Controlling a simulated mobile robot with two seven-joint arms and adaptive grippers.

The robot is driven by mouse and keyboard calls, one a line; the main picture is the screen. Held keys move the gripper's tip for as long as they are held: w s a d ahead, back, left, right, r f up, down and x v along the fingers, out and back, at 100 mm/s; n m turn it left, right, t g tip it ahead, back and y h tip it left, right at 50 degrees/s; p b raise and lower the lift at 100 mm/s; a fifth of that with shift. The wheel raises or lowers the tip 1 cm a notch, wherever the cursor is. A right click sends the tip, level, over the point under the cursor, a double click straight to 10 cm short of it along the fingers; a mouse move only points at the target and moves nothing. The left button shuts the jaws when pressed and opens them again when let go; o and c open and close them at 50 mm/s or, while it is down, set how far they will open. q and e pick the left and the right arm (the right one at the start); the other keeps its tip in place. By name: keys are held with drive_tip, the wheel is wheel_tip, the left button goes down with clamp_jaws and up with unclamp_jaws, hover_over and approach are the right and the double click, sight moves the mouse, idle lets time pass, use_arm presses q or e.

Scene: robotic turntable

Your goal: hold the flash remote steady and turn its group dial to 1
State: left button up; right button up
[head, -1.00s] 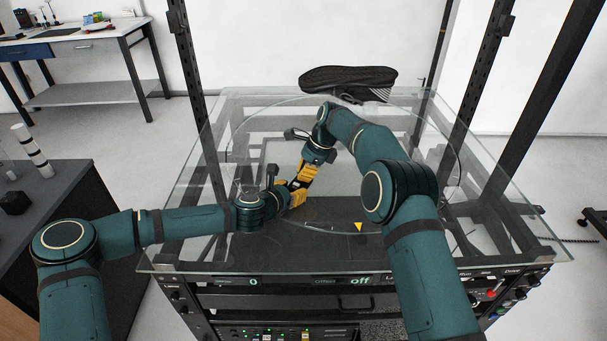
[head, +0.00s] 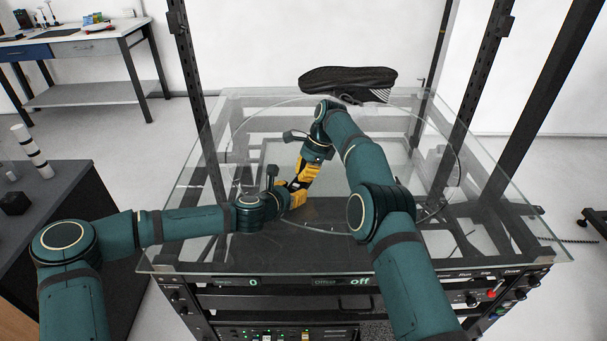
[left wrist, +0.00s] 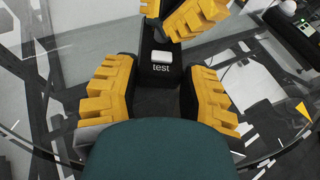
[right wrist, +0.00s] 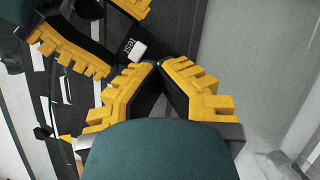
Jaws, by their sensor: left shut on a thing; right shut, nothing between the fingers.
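The flash remote is a small black box with a white button marked "test"; it shows in the left wrist view (left wrist: 158,78) and in the right wrist view (right wrist: 122,58). My left gripper (left wrist: 157,88) is shut on the remote, its yellow-padded fingers on both sides. In the head view my left gripper (head: 288,190) is above the glass turntable. My right gripper (head: 302,174) is right beside it, at the remote's other end. In the right wrist view my right gripper (right wrist: 158,68) is shut and empty, its tips close to the remote. The group dial and its setting cannot be made out.
A round glass turntable plate (head: 235,140) lies on a glass-topped rack. A black shoe (head: 345,80) sits at its back edge. Dark rack posts (head: 195,80) stand around it. A dark cabinet (head: 70,190) is at left.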

use_arm(q)
clamp_jaws()
use_arm(e)
drive_tip(key=o, duration=0.8)
drive_tip(key=shift+s+a+f, duration=0.1)
drive_tip(key=shift+a+f, duration=0.1)
drive_tip(key=shift+d, duration=0.1)
drive_tip(key=shift+r, duration=0.15)
drive_tip(key=shift+d+m, duration=0.1)
drive_tip(key=shift+m, duration=0.2)
drive_tip(key=shift+r+m+t, duration=0.1)
drive_tip(key=shift+m+t, duration=0.3)
drive_tip(key=shift+m, duration=0.4)
drive_tip(key=shift+d+r+m, duration=0.1)
drive_tip(key=shift+r+m, duration=0.05)
drive_tip(key=shift+m, duration=0.15)
drive_tip(key=v, duration=1.1)
drive_tip(key=shift+d+r, duration=0.15)
drive_tip(key=shift+d, duration=0.1)
use_arm(q)
drive_tip(key=shift+o, duration=1.5)
unclamp_jaws()
